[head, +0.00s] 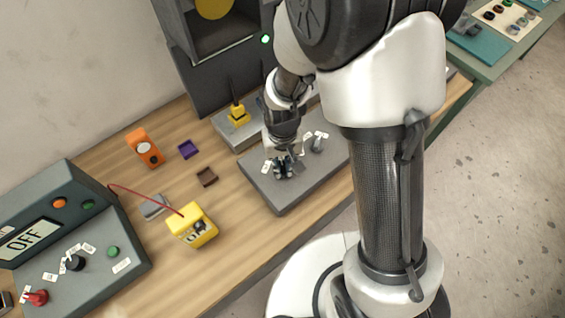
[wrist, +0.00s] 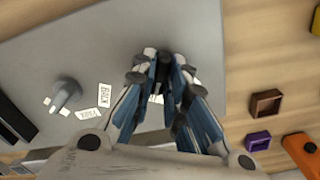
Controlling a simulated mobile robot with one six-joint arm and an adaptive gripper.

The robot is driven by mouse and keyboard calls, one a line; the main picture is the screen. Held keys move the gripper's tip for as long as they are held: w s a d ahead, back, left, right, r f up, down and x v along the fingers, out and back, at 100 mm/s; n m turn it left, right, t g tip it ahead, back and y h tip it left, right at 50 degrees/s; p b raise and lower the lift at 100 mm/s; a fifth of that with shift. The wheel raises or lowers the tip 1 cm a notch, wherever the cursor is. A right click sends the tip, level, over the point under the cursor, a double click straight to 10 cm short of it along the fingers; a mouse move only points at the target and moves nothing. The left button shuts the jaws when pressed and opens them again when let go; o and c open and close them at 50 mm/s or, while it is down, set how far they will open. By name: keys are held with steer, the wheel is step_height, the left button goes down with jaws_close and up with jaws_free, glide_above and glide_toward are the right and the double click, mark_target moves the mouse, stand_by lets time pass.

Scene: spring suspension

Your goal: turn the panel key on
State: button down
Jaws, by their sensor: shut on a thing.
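My gripper (head: 283,172) is low over the near-left part of a flat grey panel (head: 290,195). In the wrist view my gripper (wrist: 164,68) points at the panel (wrist: 110,35), with its two fingers close together. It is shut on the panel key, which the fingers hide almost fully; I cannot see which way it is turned. Small white labels (wrist: 156,98) show beside the fingers, partly covered. A second grey lever (head: 317,145) stands on the same panel with its own labels; in the wrist view this lever (wrist: 67,94) is left of my gripper.
A console (head: 120,285) with a display reading OFF stands at the left. A yellow meter (head: 192,226), orange device (head: 143,148), purple tray (head: 188,149) and brown tray (head: 207,177) lie on the wooden bench. A dark machine (head: 190,60) stands behind.

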mark_target(282, 166)
steer(key=shift+m, duration=0.3)
steer(key=c, duration=1.6)
jaws_free()
step_height(282, 166, up, 12)
